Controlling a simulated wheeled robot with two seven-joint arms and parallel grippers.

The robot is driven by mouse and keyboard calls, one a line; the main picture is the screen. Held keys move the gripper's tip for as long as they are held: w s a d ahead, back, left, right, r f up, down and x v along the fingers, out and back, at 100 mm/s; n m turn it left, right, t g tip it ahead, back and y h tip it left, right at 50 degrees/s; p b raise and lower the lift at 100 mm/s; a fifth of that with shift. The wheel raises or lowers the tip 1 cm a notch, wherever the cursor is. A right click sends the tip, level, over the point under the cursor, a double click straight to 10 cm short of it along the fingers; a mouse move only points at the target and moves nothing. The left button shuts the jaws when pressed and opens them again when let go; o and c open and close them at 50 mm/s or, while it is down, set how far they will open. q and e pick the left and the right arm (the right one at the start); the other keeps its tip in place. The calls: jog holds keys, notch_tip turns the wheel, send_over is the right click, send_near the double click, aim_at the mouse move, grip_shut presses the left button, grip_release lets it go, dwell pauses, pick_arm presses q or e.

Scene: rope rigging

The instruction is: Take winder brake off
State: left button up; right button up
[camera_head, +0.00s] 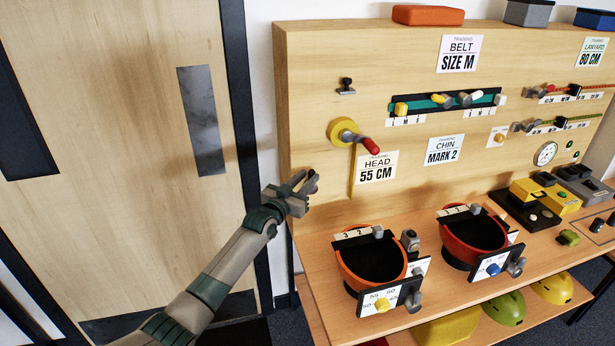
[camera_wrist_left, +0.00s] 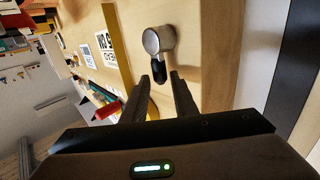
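The winder (camera_head: 340,131) is a yellow disc with a red handle (camera_head: 371,146), on the left of the wooden panel. In the left wrist view the red handle (camera_wrist_left: 107,111) shows at lower left. A round silver hub with a black lever (camera_wrist_left: 159,42), probably the winder brake, is on the panel beside the yellow strip. My left gripper (camera_head: 304,183) is at the panel's left edge, below the winder, and hides this lever in the head view. Its fingers (camera_wrist_left: 165,82) are apart, with the black lever end between or just beyond their tips; contact is unclear. My right gripper is out of view.
A small black knob on a bracket (camera_head: 346,86) sits above the winder. A yellow strip (camera_head: 351,178) hangs below it. An orange helmet holder (camera_head: 345,269) stands on the shelf at lower right of my gripper. A door (camera_head: 110,150) is at left.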

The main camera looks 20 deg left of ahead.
pick_arm(q)
jog(key=shift+w, duration=0.5)
grip_shut()
